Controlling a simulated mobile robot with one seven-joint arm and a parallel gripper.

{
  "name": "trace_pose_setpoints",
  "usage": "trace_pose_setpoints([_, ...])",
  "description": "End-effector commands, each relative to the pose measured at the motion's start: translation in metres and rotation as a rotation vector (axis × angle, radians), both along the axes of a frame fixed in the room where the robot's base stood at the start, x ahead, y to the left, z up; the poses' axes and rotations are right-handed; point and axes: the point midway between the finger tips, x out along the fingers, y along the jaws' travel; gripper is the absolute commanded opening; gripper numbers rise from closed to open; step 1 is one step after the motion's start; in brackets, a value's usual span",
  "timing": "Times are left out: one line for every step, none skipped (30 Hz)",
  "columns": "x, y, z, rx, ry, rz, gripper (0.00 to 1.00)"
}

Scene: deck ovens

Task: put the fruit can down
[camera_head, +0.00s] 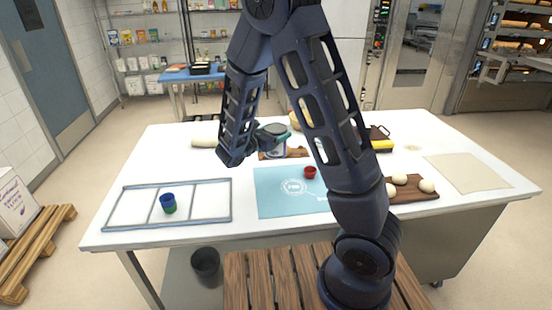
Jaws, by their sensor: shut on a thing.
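A small can (275,148), pale with a grey-blue top, shows at the end of my arm above the middle of the white table; I take it for the fruit can. My gripper (272,133) is shut on it, with teal finger parts at its upper sides. A brown wooden board (297,153) lies just behind and below the can in the picture. I cannot tell whether the can touches the board or hangs above it. My arm hides part of the table to the right of the can.
A light blue mat (270,203) lies in front, with a red cup (310,172) on it. A grey divided frame (122,206) at left holds a blue cup (167,199) and a green one. Dough balls sit on a board (414,194) at right, near a beige cloth (470,172).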

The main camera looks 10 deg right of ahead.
Motion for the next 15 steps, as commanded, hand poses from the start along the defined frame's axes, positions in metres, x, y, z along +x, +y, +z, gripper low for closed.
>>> trace_pose_setpoints([0.000, 0.000, -0.009, -0.004, 0.002, 0.000, 0.32])
trace_pose_setpoints([0.000, 0.000, -0.013, -0.004, 0.002, 0.000, 0.32])
trace_pose_setpoints([0.000, 0.000, -0.019, -0.003, 0.001, 0.000, 0.32])
trace_pose_setpoints([0.000, 0.000, -0.024, -0.004, 0.002, 0.000, 0.32])
trace_pose_setpoints([0.000, 0.000, -0.029, -0.004, 0.002, -0.001, 0.32])
trace_pose_setpoints([0.000, 0.000, -0.034, -0.003, 0.001, -0.001, 0.32])
trace_pose_setpoints([0.000, 0.000, -0.039, -0.004, 0.002, -0.001, 0.32])
trace_pose_setpoints([0.000, 0.000, -0.043, -0.004, 0.002, -0.001, 0.32])
trace_pose_setpoints([0.000, 0.000, -0.049, -0.003, 0.000, -0.001, 0.32])
trace_pose_setpoints([0.000, 0.000, -0.053, -0.003, 0.001, -0.001, 0.32])
trace_pose_setpoints([0.000, 0.000, -0.056, -0.003, 0.002, 0.000, 0.32])
trace_pose_setpoints([0.000, 0.000, -0.060, -0.002, 0.001, 0.000, 0.32])
trace_pose_setpoints([0.000, 0.000, -0.063, -0.001, 0.000, 0.000, 0.32])
trace_pose_setpoints([0.000, 0.000, -0.065, -0.001, 0.000, 0.000, 0.32])
trace_pose_setpoints([0.000, 0.000, -0.068, -0.001, 0.000, 0.000, 0.32])
